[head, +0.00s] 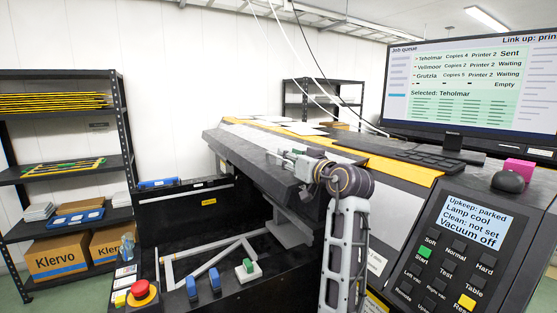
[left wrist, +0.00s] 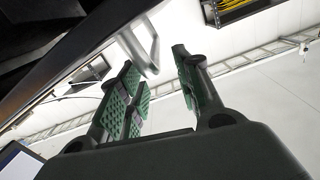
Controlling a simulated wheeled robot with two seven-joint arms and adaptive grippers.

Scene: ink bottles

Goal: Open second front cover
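The long printer has a dark slanted front panel (head: 250,158), which looks like a cover. I cannot tell which cover is the second, or how far this one is open. My left gripper (head: 287,158) is by the panel's right part; contact cannot be told. In the left wrist view, the green-padded fingers of the left gripper (left wrist: 158,90) stand apart with nothing between the pads. A pale bar bent like a handle (left wrist: 143,48) shows just beyond the fingertips. My right gripper is not in view.
A control panel (head: 459,231) with a lit screen stands at the right, below a monitor (head: 475,85). A red button (head: 140,289) and blue and green blocks (head: 248,268) are at the lower left. Shelves (head: 60,165) with boxes stand at the far left.

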